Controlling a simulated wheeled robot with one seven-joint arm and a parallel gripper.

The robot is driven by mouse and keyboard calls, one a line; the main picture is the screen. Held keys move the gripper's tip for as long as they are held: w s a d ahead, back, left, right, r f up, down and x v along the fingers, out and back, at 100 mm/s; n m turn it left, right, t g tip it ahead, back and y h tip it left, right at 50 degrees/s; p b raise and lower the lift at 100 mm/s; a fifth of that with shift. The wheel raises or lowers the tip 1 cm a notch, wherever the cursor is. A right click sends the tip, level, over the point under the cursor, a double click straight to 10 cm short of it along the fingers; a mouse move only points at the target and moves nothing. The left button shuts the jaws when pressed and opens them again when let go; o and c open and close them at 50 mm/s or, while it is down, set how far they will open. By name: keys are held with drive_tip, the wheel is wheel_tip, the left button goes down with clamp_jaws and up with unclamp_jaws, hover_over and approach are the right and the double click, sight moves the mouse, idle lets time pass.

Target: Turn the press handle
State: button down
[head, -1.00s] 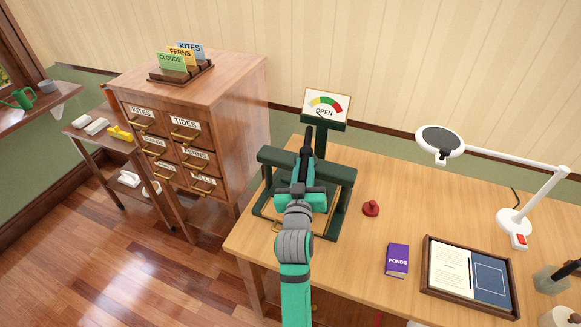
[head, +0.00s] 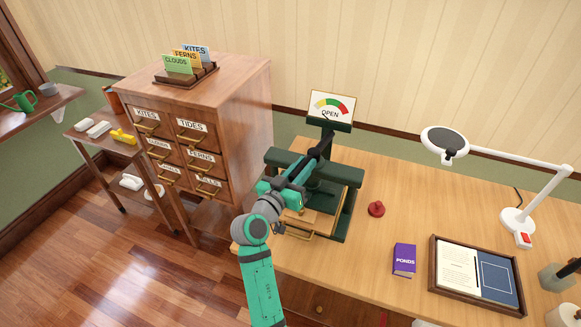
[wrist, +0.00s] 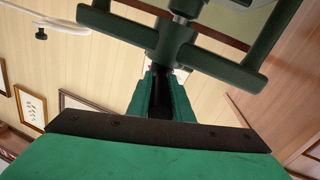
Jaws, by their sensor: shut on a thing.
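My gripper (head: 300,174) reaches in from the near left and is shut on the handle. In the wrist view, my gripper's green fingers (wrist: 162,98) close around a dark bar, just below the press's green crossbar (wrist: 225,62). The exact contact is partly hidden by my arm and fingers.
A card-drawer cabinet (head: 230,120) stands close left of the press. Right of it are a red stamp-like knob (head: 376,209), a purple PONDS book (head: 404,260), a framed tray (head: 436,285) and a white lamp (head: 518,216).

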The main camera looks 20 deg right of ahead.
drive_tip(key=shift+a+f, duration=0.1)
idle(0.4)
drive_tip(key=c, duration=1.6)
unclamp_jaws()
drive_tip(key=shift+s+a, duration=0.25)
drive_tip(key=shift+a, duration=0.2)
drive_tip(key=v, duration=0.9)
drive_tip(key=shift+s+a, duration=0.2)
drive_tip(key=shift+a, duration=0.1)
